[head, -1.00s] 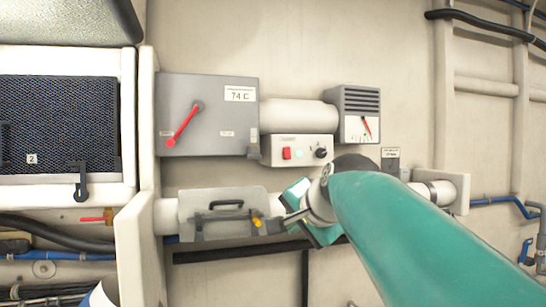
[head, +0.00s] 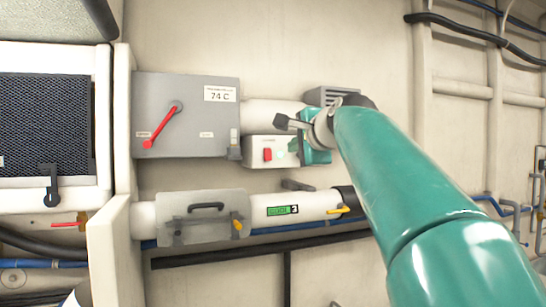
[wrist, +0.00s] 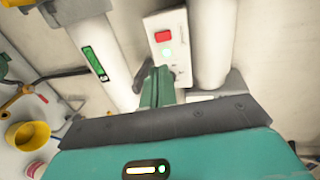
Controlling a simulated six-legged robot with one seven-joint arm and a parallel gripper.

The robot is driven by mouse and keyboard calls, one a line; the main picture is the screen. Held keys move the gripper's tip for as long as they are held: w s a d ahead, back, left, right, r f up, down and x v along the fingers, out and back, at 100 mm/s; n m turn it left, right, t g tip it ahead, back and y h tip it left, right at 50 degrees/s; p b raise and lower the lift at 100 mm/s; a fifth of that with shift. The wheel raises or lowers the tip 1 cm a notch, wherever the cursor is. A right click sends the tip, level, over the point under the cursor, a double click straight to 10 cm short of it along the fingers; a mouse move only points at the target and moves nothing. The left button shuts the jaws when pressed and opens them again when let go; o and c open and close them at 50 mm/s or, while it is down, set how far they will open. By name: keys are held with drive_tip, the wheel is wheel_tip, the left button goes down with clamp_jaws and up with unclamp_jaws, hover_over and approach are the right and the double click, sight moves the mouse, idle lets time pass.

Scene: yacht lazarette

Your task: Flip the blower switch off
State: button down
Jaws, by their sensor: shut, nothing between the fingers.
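My gripper (head: 310,150) is in front of the box's right end and hides the knob there in the head view. In the wrist view its teal fingers (wrist: 159,76) are together and empty, pointing towards the box, apart from the red switch in the picture.
The grey panel (head: 187,115) above left has a red lever (head: 162,124) and a "74 C" label. A white pipe (head: 310,205) with a green label and a yellow-handled valve (head: 342,209) runs below.

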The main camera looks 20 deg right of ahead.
sight(270, 158)
drive_tip(key=x, duration=1.3)
drive_tip(key=shift+w+f, duration=0.1)
drive_tip(key=shift+w, duration=0.25)
